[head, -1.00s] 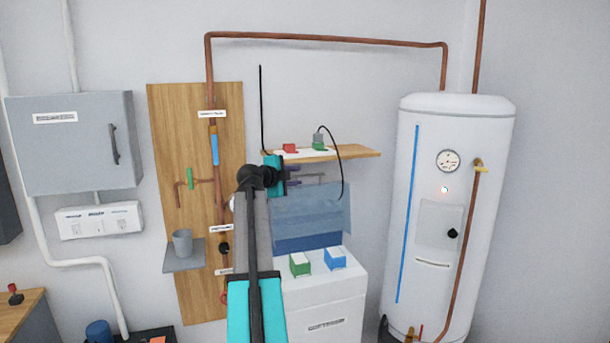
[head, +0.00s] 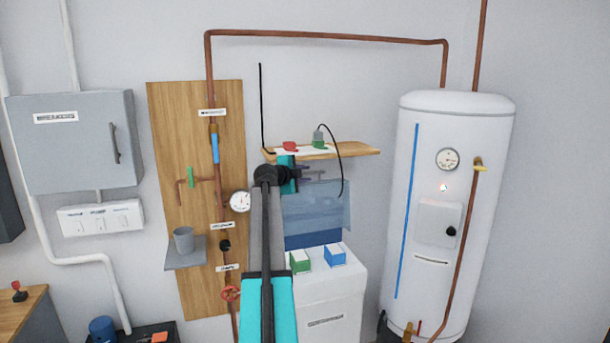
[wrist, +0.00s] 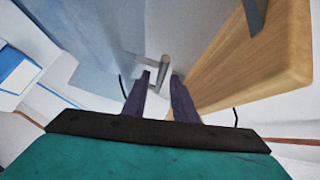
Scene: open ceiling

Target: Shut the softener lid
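The softener is a white cabinet (head: 325,290) at the lower middle of the head view. Its lid (head: 325,208), a see-through blue panel, stands raised at the back of the cabinet; its pale blue surface also shows in the wrist view (wrist: 100,35). My gripper (head: 308,178) is by the lid's upper part, just under the shelf. In the wrist view, its two dark purple fingers (wrist: 161,78) are apart, with a small grey handle-like bar (wrist: 162,65) just beyond the tips. Nothing is clearly held. Contact with the lid cannot be told.
A wooden shelf (head: 355,152) is close above my gripper; its edge (wrist: 280,85) fills the wrist view's right side. A green box (head: 300,262) and a blue box (head: 335,256) sit on the cabinet's top. A white tank (head: 425,230) stands right, a pipe board (head: 170,125) left.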

